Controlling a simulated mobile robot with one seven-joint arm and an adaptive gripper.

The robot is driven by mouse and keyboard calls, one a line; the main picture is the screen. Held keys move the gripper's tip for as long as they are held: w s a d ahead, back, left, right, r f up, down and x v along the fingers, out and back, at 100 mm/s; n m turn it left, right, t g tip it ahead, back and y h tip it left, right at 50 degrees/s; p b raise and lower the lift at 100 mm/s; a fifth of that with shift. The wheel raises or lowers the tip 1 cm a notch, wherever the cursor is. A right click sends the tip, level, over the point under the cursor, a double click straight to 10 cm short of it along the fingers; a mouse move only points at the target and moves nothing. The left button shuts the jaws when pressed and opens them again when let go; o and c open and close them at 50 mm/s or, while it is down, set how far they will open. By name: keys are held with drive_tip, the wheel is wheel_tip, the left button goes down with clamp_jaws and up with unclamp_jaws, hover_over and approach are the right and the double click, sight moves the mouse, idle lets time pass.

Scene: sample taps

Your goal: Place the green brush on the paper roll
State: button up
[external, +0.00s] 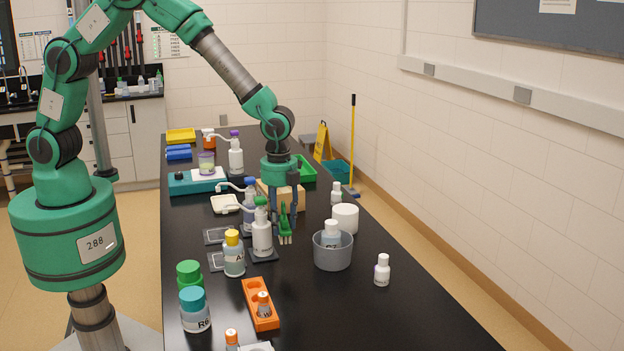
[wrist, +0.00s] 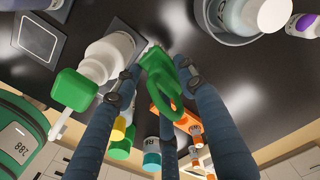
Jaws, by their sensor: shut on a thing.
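The green brush (external: 285,226) hangs below my gripper (external: 282,212), with its bristled end down, just right of a green-capped white bottle. In the wrist view the green brush (wrist: 160,76) is between the dark blue fingers of my gripper (wrist: 157,70), which is shut on it. The paper roll (external: 345,217) is a short white cylinder standing on the black bench, right of the brush and behind a grey bucket. I do not see the paper roll clearly in the wrist view.
The grey bucket (external: 333,251) with a bottle in it stands in front of the paper roll. A small white bottle (external: 336,192) stands behind the roll. The green-capped bottle (external: 262,232) is close left of the brush. An orange rack (external: 257,288) lies nearer. The right front bench is mostly clear.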

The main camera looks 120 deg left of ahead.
drive_tip(key=s+a+r+p, duration=0.2)
drive_tip(key=a+p, duration=0.3)
drive_tip(key=a, duration=0.4)
drive_tip(key=s+a+r+n+p, duration=0.1)
drive_tip(key=s+a+r+p, duration=0.1)
drive_tip(key=a, duration=0.7)
drive_tip(key=s+p, duration=0.1)
drive_tip(key=p, duration=0.1)
drive_tip(key=shift+s+a+p, duration=0.3)
drive_tip(key=shift+p, duration=0.05)
drive_tip(key=shift+w+r, duration=0.1)
drive_tip(key=shift+w, duration=0.05)
drive_tip(key=p, duration=0.3)
approach(343, 209)
drive_tip(key=shift+a, duration=0.1)
drive_tip(key=shift+f, duration=0.25)
drive_tip(key=shift+f, duration=1.65)
drive_tip(key=shift+f, duration=0.1)
